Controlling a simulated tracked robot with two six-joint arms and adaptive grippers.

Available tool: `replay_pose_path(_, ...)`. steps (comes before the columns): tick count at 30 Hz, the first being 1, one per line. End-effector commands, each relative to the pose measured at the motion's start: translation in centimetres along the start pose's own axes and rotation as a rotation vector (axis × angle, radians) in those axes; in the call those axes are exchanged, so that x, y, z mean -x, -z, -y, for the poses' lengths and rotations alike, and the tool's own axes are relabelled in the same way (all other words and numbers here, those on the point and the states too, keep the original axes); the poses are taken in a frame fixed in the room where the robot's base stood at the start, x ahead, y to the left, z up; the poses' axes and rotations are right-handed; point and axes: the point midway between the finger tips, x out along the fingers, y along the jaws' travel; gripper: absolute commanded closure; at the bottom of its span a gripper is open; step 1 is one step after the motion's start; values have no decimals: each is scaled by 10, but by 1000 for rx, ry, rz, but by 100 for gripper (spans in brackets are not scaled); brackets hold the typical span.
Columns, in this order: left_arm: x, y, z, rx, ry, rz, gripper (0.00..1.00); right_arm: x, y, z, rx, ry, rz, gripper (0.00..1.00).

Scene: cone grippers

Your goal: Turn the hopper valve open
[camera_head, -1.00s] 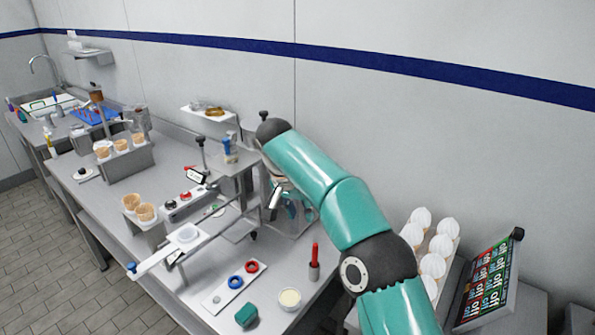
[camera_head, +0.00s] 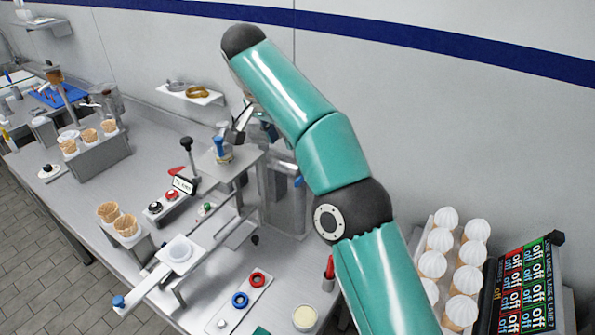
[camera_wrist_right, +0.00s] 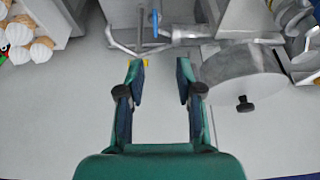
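A blue lever (camera_head: 298,180) shows beside the grey metal vessel behind the arm; I take it for the hopper valve, though the arm partly hides this area. In the right wrist view a blue lever (camera_wrist_right: 155,22) stands at the end of a horizontal metal pipe, beyond the fingertips and apart from them. My right gripper (camera_wrist_right: 161,78) is open and empty, its two fingers spread. In the head view the right gripper (camera_head: 238,124) hangs beyond the teal arm, near the blue-topped piece (camera_head: 222,150) on the metal stand. My left gripper is not in view.
A metal drum (camera_wrist_right: 243,75) with a dark knob lies right of the fingers. A wall shelf (camera_head: 190,95) is behind the stand. White-topped cones (camera_head: 446,240) and an "off" panel (camera_head: 525,285) stand right of my arm. Waffle cones (camera_head: 117,220) stand left.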

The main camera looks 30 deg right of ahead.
Motion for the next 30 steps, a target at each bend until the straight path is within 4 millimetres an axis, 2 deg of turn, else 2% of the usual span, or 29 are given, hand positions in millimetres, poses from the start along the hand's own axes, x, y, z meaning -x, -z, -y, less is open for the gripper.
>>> replay_pose_path(5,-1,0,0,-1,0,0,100,-25,4,-9,-11,-11,5,65)
replay_pose_path(12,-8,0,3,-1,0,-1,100,-81,4,-12,-13,-15,6,65)
replay_pose_path(21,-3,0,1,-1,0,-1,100,-138,5,-14,-14,-16,6,65)
replay_pose_path(25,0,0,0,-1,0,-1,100,-153,5,-14,-12,-15,5,65)
replay_pose_path(30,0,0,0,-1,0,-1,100,-162,4,-14,-14,-14,5,65)
